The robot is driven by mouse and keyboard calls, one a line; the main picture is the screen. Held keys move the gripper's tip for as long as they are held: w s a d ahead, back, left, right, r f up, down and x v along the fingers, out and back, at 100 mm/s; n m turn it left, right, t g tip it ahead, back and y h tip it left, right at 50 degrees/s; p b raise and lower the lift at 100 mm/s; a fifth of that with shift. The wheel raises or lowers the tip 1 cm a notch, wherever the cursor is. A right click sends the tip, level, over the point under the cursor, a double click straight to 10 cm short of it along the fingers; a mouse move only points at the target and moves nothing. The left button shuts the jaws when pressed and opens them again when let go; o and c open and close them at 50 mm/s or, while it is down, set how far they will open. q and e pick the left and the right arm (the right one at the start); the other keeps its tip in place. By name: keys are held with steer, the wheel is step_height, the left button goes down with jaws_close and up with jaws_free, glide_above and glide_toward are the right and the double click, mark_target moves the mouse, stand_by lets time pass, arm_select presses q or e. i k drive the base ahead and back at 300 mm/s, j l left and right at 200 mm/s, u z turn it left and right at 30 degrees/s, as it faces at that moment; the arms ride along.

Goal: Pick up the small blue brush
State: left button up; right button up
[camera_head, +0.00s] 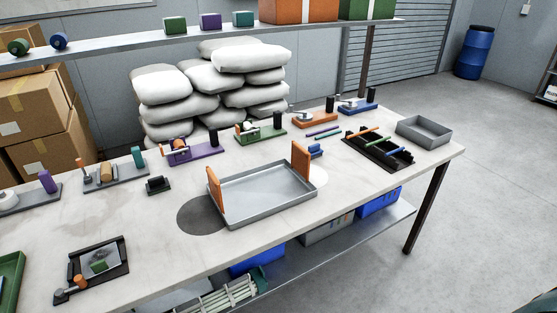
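A small blue object (315,151), which looks like the small blue brush, lies on the table just behind the right end of a grey tray with two upright orange handles (264,196). It is too small to make out bristles. Part of it is close to the right orange handle but appears apart from it. Neither of my grippers shows in the head view.
Purple and green rods (324,132) lie behind the blue object. A black rack with coloured rods (378,151) and a grey bin (424,132) stand to its right. Several coloured fixtures line the table's back edge. The table's front middle is mostly clear.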

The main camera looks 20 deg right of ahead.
mark_target(315, 151)
steer(key=l+u, duration=0.25)
steer(key=u, duration=0.2)
steer(key=l+u, duration=0.25)
steer(key=u, duration=0.2)
steer(key=l+u, duration=0.2)
steer(key=l, duration=0.35)
steer(key=l+u, duration=0.25)
steer(key=l, duration=0.25)
steer(key=k+l, duration=0.1)
steer(key=l, duration=0.25)
steer(key=k+l+u, duration=0.1)
steer(key=l, duration=0.25)
steer(key=k+l, duration=0.1)
steer(key=l, duration=0.25)
